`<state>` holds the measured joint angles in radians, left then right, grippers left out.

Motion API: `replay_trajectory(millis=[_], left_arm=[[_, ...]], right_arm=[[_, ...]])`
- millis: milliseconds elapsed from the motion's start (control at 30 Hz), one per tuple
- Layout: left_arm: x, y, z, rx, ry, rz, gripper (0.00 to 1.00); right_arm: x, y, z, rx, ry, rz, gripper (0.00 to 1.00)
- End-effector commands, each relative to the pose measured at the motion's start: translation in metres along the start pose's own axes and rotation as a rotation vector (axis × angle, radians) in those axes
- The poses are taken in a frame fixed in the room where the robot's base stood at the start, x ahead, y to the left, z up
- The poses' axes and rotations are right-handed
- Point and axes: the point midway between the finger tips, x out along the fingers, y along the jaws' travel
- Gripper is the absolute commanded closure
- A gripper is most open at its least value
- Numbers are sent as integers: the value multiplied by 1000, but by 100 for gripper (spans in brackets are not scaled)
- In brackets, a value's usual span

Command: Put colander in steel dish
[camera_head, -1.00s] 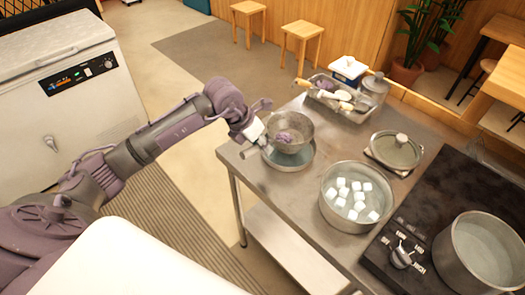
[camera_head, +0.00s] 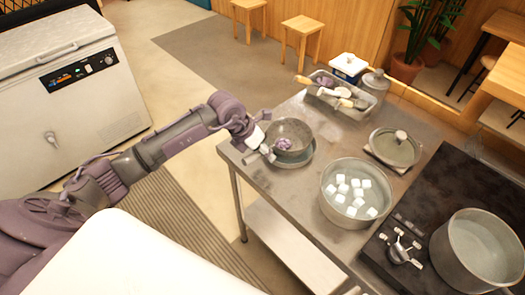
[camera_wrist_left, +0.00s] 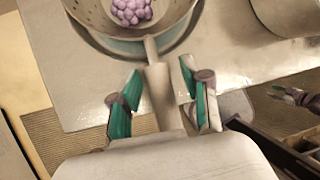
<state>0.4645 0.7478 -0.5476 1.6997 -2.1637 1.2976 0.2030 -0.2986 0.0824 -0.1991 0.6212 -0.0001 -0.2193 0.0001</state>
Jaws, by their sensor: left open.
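My right gripper may be the small dark shape at the wrist view's right edge.
A pot with white cubes (camera_head: 342,215) stands right of the dish. Bare tabletop (camera_head: 290,195) lies in front.

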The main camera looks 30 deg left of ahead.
Motion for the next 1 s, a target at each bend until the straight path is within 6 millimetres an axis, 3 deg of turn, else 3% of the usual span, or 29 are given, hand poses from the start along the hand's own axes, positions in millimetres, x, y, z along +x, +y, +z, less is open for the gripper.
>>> replay_trajectory(millis=[267, 733, 1000], left_arm=[[-16, 1, 2, 2, -4, 1, 53], [-108, 1, 2, 1, -4, 3, 53], [-122, 0, 1, 0, 0, 0, 53]], right_arm=[[2, 0, 1, 0, -1, 0, 58], [20, -2, 3, 1, -3, -2, 58], [21, -4, 3, 1, -3, -5, 58]])
